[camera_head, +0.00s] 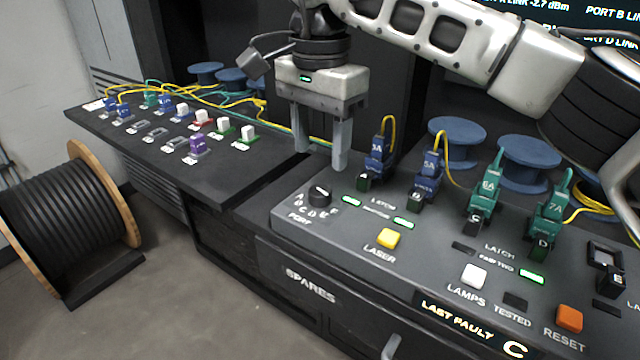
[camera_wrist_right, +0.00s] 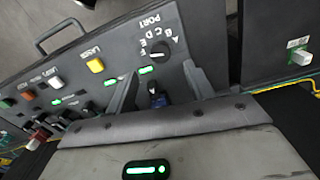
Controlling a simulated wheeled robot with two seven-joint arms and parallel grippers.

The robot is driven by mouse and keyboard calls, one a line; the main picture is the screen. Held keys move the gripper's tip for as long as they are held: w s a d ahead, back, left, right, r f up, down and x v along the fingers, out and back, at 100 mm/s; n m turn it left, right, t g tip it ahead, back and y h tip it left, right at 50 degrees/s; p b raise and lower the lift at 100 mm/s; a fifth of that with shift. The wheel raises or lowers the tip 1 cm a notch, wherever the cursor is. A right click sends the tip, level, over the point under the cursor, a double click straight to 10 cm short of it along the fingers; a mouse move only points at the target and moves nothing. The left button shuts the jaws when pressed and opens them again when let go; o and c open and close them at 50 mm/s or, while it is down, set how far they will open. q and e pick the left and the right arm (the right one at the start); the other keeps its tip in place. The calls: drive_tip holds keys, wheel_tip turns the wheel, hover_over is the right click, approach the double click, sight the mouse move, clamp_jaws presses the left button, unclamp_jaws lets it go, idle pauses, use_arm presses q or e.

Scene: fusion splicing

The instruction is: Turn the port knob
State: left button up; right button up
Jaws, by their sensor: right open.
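The port knob (camera_head: 320,195) is a small black dial on the left end of the grey console, with letters around it and PORT printed in front. It also shows in the right wrist view (camera_wrist_right: 159,52), beyond the fingertips. I cannot tell for sure which letter it points at. My right gripper (camera_head: 320,158) is open and empty, fingers pointing down. It is above and behind the knob, apart from it. In the right wrist view its two fingers (camera_wrist_right: 160,80) stand apart, with a blue connector visible between them in the background. My left gripper is in neither view.
Blue connectors (camera_head: 376,160) and green connectors (camera_head: 487,200) stand in the console ports right of my right gripper. A yellow LASER button (camera_head: 389,238) lies right of the knob. A lower black bench (camera_head: 250,172) with loose connectors is left. A cable reel (camera_head: 70,220) stands on the floor.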

sight(320, 190)
wheel_tip(320, 190, down, 7)
drive_tip(key=shift+r, duration=0.1)
idle(0.3)
drive_tip(key=c, duration=1)
